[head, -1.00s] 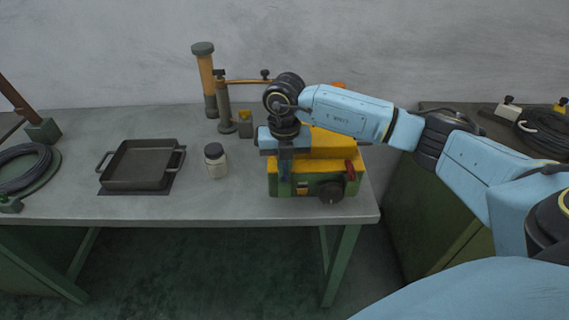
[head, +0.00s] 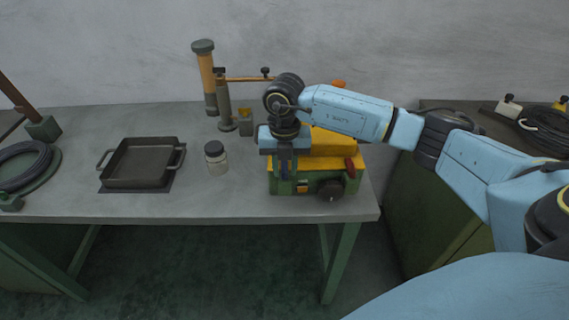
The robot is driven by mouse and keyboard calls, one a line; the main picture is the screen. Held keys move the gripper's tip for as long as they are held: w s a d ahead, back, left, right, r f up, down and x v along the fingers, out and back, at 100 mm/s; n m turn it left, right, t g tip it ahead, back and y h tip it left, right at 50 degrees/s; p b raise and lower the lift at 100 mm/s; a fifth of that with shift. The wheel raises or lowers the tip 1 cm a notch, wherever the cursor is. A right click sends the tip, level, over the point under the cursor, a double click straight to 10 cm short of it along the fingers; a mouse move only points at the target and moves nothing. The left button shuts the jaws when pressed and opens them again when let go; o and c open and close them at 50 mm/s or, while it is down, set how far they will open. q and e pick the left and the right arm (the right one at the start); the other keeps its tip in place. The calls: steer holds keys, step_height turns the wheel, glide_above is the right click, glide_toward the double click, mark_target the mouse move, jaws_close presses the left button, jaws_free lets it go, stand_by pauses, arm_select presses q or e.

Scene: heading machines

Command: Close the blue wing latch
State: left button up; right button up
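A green and yellow machine (head: 322,181) stands at the right end of the grey table. It has a dark round knob (head: 330,191) and a red handle (head: 350,165) on its right front. My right gripper (head: 286,172) points down at the machine's left front, and its wrist covers that part. Its fingers are dark and small here, so I cannot tell whether they are apart or hold anything. I cannot make out the blue wing latch; something blue shows beside the fingers, but it may be part of my gripper. My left gripper is not in view.
A black square pan (head: 142,163) sits on the table (head: 230,205) at the left. A lidded jar (head: 216,158) stands left of the machine. An orange and grey post (head: 208,80) and a stand (head: 225,105) rise behind. A cable coil (head: 22,165) lies at far left.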

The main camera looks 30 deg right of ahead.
mark_target(285, 168)
steer(key=shift+r, duration=0.15)
step_height(285, 168, up, 13)
stand_by(0.4)
stand_by(0.5)
